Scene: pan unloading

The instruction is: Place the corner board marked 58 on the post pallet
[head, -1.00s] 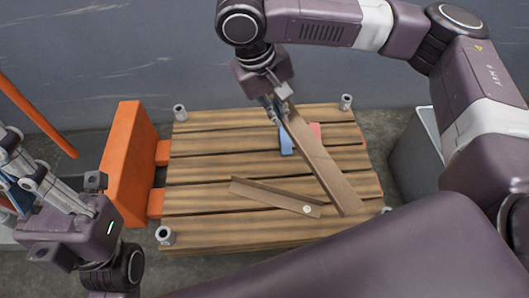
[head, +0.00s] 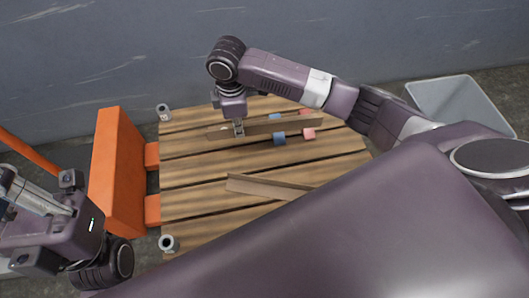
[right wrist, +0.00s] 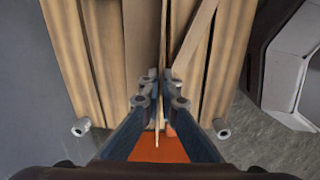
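The post pallet (head: 185,210) is a wooden slatted deck with grey corner posts; two posts show at its left corners and my right arm covers its right front part. My right gripper (head: 239,128) is shut on a long brown corner board (head: 222,133), held level over the back of the pallet; whether it touches the deck I cannot tell. The right wrist view shows the board's edge (right wrist: 163,55) between the fingers (right wrist: 161,95). A second corner board (head: 262,187) lies on the pallet's middle. I can read no number on either. My left gripper (head: 38,190) is at lower left, its opening unclear.
Blue (head: 279,139) and pink (head: 308,133) pieces sit on the deck around the held board. An orange upright panel (head: 117,170) stands at the pallet's left. A grey bin (head: 455,92) is at the right, and a grey wall runs behind.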

